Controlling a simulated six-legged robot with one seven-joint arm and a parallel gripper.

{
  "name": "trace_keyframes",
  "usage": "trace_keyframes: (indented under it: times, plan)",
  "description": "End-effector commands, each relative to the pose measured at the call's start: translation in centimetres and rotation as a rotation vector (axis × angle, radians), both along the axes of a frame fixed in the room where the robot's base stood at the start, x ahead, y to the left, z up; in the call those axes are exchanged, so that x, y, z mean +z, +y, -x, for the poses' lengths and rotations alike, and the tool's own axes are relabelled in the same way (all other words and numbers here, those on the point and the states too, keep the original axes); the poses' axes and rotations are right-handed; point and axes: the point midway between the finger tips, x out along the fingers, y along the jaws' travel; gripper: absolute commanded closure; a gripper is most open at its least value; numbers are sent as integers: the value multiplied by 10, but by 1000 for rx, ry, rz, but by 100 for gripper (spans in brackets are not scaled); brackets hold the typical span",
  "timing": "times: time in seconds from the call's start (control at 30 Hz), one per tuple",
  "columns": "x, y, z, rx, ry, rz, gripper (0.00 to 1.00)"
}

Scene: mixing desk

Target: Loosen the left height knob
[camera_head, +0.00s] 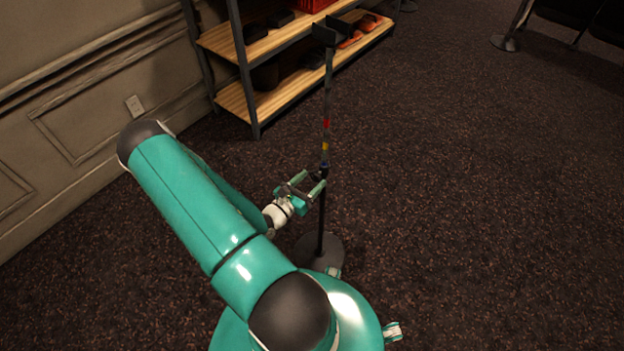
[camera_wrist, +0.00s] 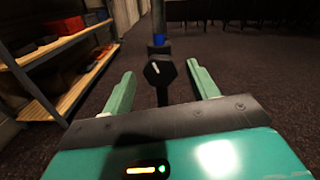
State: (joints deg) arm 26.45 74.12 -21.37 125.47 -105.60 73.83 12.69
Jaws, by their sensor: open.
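A dark stand with a thin upright pole (camera_head: 328,95) and a round base (camera_head: 323,248) stands on the carpet. In the wrist view, a black faceted knob (camera_wrist: 159,73) with a white line sits on the pole, below a blue band. The knob's contact with the fingers is not seen.
A metal shelf with wooden boards (camera_head: 285,95) holds dark and red items behind the stand, to the left. A panelled wall (camera_head: 80,75) runs along the left. The carpet (camera_head: 470,200) to the right is clear.

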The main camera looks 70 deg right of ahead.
Motion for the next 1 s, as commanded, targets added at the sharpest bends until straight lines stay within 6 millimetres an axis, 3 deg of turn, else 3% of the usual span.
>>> trace_keyframes:
  times: [0.13,0.4,0.63,1.0]
  plan:
    - [0,-10,5,0,0,-1,41]
    - [0,-12,5,1,1,-1,41]
    - [0,-11,5,1,1,-1,84]
    - [0,-11,5,2,38,-15,86]
